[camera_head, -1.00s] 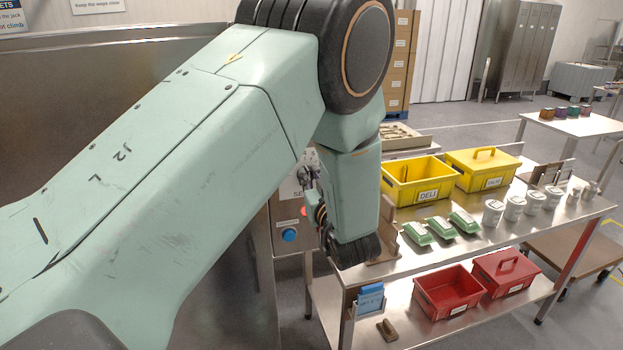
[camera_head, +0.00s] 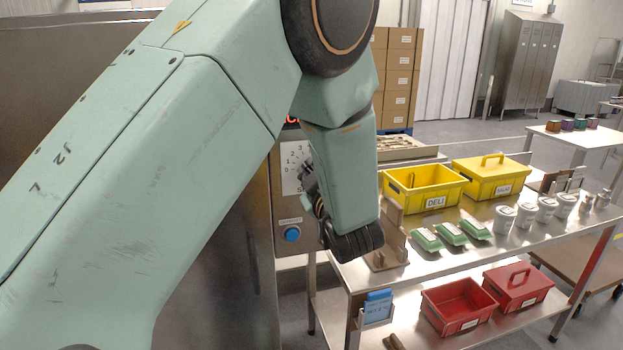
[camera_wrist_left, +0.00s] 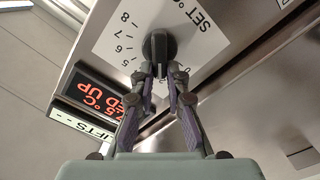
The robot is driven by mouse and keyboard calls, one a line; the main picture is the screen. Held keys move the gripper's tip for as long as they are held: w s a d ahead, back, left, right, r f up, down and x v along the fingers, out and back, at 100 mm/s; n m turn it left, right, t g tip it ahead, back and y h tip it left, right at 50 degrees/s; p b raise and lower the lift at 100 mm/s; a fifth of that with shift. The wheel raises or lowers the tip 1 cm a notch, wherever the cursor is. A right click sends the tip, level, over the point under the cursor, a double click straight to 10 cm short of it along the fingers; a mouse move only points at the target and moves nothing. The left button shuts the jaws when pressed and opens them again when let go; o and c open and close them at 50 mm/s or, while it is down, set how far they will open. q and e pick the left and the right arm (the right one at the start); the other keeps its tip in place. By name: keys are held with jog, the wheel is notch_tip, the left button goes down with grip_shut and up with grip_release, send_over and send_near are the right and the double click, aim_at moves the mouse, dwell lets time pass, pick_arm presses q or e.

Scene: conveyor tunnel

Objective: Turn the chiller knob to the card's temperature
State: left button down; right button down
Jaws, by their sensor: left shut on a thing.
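The chiller knob (camera_wrist_left: 160,45) is black and round with a straight grip bar, on a white dial plate (camera_wrist_left: 113,45) marked with numbers and "SET °C". My left gripper (camera_wrist_left: 160,75) is shut on the knob's bar, one purple-padded finger on each side. The fingers hide part of the scale, so the exact setting is unclear. A display (camera_wrist_left: 100,95) beside the dial shows red characters, partly covered by a finger. In the head view my left gripper (camera_head: 312,192) is at the control panel (camera_head: 283,208), and the arm hides the knob. My right gripper is not in view.
A blue button (camera_head: 292,234) sits low on the panel. A blue card (camera_head: 377,306) with small, unclear print stands in a holder. The steel table (camera_head: 455,255) right of my arm carries yellow boxes (camera_head: 424,190), green packs and white tubs. Red boxes (camera_head: 459,306) are on its lower shelf.

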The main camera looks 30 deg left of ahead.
pick_arm(q)
jog(key=shift+r+n, duration=0.1)
jog(key=shift+n, duration=0.2)
jog(key=c, duration=1.3)
grip_release()
jog(key=shift+a, duration=0.1)
jog(key=shift+c, duration=0.2)
notch_tip(320, 180, up, 10)
